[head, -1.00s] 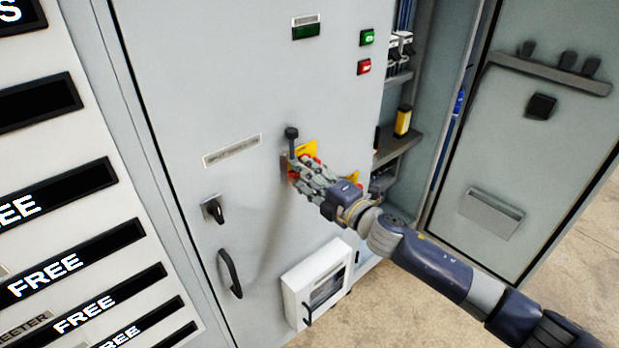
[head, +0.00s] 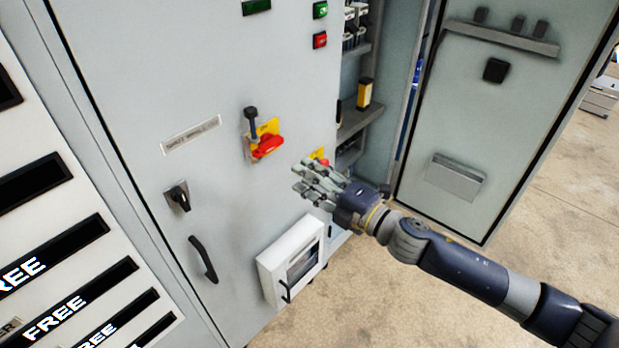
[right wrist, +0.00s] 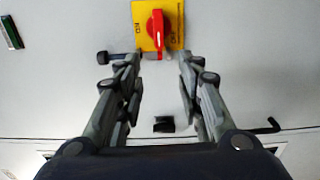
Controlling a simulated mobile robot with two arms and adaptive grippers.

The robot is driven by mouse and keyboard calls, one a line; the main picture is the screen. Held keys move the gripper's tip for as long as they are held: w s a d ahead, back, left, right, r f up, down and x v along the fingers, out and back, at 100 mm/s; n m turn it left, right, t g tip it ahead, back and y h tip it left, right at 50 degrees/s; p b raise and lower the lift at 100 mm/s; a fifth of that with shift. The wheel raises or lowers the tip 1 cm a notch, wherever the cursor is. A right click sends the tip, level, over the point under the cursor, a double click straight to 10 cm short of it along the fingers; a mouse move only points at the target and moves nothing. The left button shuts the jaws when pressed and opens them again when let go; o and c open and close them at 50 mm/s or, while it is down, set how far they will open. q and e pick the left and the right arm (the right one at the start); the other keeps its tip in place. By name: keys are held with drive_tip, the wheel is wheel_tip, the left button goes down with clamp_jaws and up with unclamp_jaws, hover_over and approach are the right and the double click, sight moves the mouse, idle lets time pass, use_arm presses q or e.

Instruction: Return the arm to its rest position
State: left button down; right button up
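My right gripper (head: 308,178) is in front of the grey cabinet door, to the right of and below the red rotary switch (head: 267,146) on its yellow plate. In the right wrist view the fingers of my right gripper (right wrist: 157,62) are spread apart with nothing between them. The red switch handle (right wrist: 157,32) shows beyond the fingertips, apart from them. A dark knobbed rod (head: 252,122) stands at the left of the switch plate. My left gripper is not in view.
A white box (head: 291,262) juts from the door below my right gripper. A black door handle (head: 203,259) and a key lock (head: 178,196) are at left. The open cabinet door (head: 480,130) stands at right. Floor (head: 400,300) is clear below my right arm.

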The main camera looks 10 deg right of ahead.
drive_tip(key=shift+f, duration=0.1)
idle(0.6)
